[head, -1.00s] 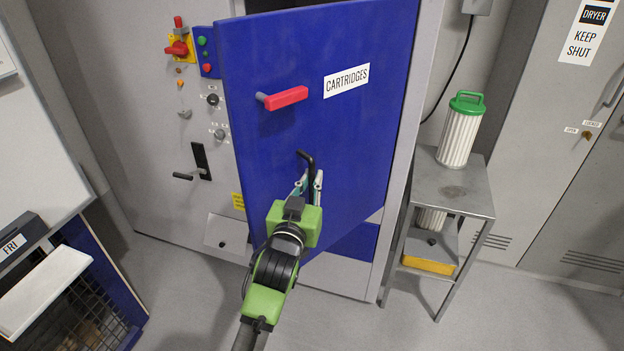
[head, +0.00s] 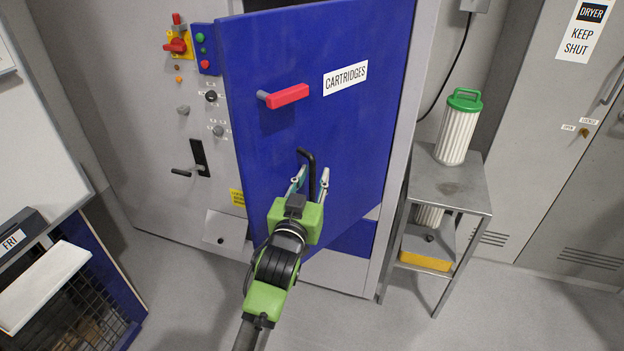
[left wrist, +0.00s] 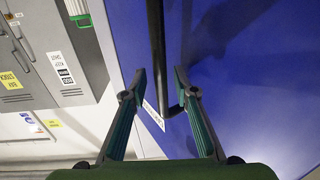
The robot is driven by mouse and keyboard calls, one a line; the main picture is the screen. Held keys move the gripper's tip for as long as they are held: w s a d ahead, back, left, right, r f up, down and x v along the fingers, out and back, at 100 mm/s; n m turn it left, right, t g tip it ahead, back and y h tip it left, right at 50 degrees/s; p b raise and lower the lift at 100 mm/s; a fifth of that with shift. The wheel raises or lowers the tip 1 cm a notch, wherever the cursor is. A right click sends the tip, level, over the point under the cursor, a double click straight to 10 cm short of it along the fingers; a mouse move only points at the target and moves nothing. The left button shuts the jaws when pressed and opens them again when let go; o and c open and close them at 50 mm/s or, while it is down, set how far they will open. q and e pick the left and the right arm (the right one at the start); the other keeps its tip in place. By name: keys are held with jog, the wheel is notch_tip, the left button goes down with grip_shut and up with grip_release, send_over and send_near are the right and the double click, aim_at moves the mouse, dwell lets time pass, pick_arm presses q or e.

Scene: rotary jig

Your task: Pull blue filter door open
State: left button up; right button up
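The blue filter door (head: 350,140), labelled CARTRIDGES, stands partly open, its left edge swung out from the grey cabinet. It carries a red lever handle (head: 288,96) and, lower down, a black bar pull handle (head: 312,170). My left gripper (head: 311,176) is at the black handle, its fingers spread with the bar between them and gaps beside it. In the left wrist view the black bar (left wrist: 157,50) runs between the two parted fingertips (left wrist: 160,75), against the blue door (left wrist: 245,80). My right gripper is not in view.
A metal stand (head: 450,187) right of the cabinet holds a white filter cartridge (head: 458,132) with a green cap. A mesh-fronted blue unit (head: 85,290) stands at lower left. Controls (head: 208,50) sit left of the door. The floor in front is mostly clear.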

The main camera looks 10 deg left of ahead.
pick_arm(q)
jog(key=shift+s, duration=0.55)
jog(key=s, duration=1.1)
jog(key=shift+a, duration=0.1)
